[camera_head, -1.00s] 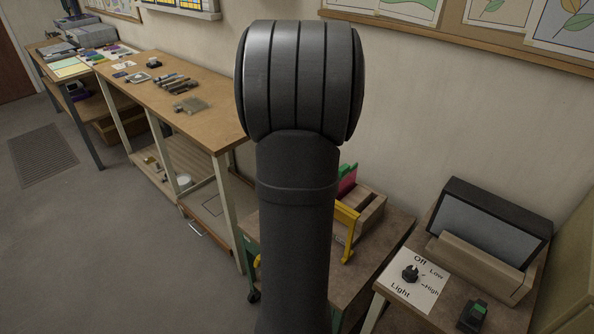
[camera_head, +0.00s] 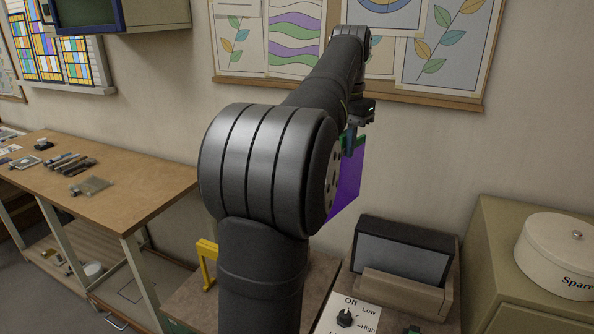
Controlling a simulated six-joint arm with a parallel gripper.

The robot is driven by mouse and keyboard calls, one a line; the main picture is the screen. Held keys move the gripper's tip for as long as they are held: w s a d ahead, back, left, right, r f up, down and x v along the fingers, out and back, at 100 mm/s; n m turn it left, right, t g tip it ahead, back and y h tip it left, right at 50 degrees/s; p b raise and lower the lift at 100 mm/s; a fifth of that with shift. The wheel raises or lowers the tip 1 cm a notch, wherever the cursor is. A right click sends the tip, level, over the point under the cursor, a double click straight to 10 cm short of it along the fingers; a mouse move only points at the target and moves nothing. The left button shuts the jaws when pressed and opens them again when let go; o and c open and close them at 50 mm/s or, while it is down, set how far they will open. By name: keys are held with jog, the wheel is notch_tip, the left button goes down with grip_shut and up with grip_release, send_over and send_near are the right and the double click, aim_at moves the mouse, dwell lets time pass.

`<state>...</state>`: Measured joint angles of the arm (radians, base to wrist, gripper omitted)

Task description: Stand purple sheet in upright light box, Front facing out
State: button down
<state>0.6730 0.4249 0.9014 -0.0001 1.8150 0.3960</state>
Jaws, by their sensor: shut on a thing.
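The purple sheet (camera_head: 347,184) hangs from my gripper (camera_head: 352,146), partly hidden behind my arm. My gripper is shut on its upper part, where a green strip shows. The sheet is in the air, to the left of the light box and above it. Which face of the sheet is the Front cannot be told from here. The light box (camera_head: 366,226) stands upright on a small bench, with a dark frame, a grey-blue panel (camera_head: 400,259) and a wooden ledge (camera_head: 403,294) along its front. No sheet stands in it.
A light dial (camera_head: 345,317) marked Off, Low and High is in front of the light box. A yellow bracket (camera_head: 207,263) stands left of my arm. A cabinet with a round white tin (camera_head: 556,257) is at the right. A long workbench (camera_head: 110,188) with tools is at the left.

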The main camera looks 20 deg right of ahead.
aim_at(410, 242)
jog(key=s+d+r+m, duration=0.5)
jog(key=s+d+m, duration=0.8)
jog(key=m, duration=0.2)
notch_tip(410, 242, down, 24)
jog(key=shift+a+f, duration=0.1)
jog(key=shift+f, duration=0.05)
dwell(0.5)
jog(key=shift+w+d+f, duration=0.25)
jog(key=shift+d+f, duration=0.05)
dwell(0.8)
jog(key=c, duration=1.2)
grip_release()
jog(key=shift+f, duration=0.1)
